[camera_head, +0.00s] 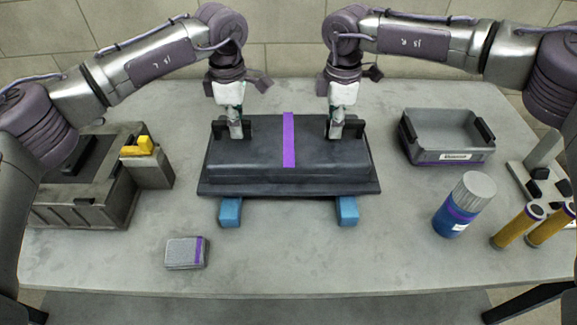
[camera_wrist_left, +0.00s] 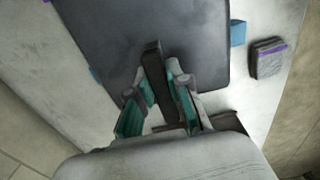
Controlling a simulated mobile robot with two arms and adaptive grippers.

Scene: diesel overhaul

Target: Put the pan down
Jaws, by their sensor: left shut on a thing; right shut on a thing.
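The pan (camera_head: 250,158) is a dark grey rectangular piece with a flange and a purple stripe across its middle. It sits at the center of the table, over two blue blocks (camera_head: 231,211) (camera_head: 347,210); I cannot tell whether it touches them. My left gripper (camera_head: 236,130) is shut on the pan's left black handle. My right gripper (camera_head: 335,130) is shut on its right black handle. In the left wrist view, the left gripper's fingers (camera_wrist_left: 160,95) close around the dark handle, with the pan (camera_wrist_left: 150,30) beyond. The back ends of the blocks are hidden under the pan.
A grey engine block (camera_head: 85,205) and a small stand with a yellow piece (camera_head: 148,170) are at left. A grey bin (camera_head: 447,140), a blue bottle (camera_head: 456,215) and yellow cylinders (camera_head: 515,228) are at right. A small grey pack (camera_head: 183,254) lies front left. The front middle is clear.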

